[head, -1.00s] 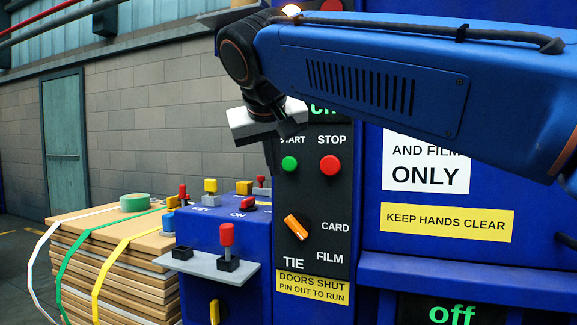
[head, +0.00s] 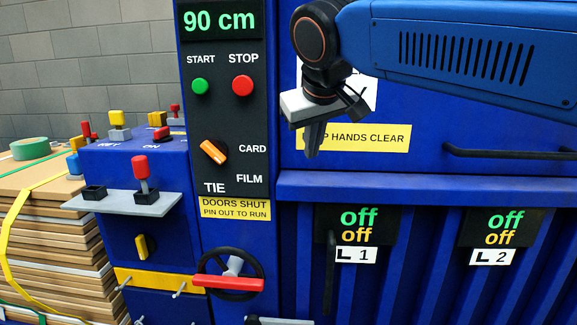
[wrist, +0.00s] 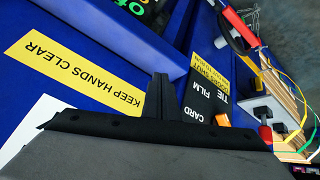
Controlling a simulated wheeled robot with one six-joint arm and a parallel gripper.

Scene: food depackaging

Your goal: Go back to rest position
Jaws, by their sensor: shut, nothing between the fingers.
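My gripper (head: 314,140) hangs pointing down in the head view, in front of the yellow "keep hands clear" label (head: 372,138) on the blue machine. Its fingers are together with nothing between them. In the wrist view my gripper (wrist: 163,95) shows as dark closed fingers in front of the blue machine face, with the same label (wrist: 75,75) to their left. The fingers look apart from the panel, though the exact gap cannot be told.
A black control panel (head: 228,120) has a green start button (head: 200,86), red stop button (head: 243,85) and orange selector (head: 213,152). Below are a handwheel (head: 228,284) and a grey shelf (head: 110,203) with a red-topped pin (head: 141,170). Stacked cardboard (head: 40,230) stands left. A black handle (head: 510,152) juts out right.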

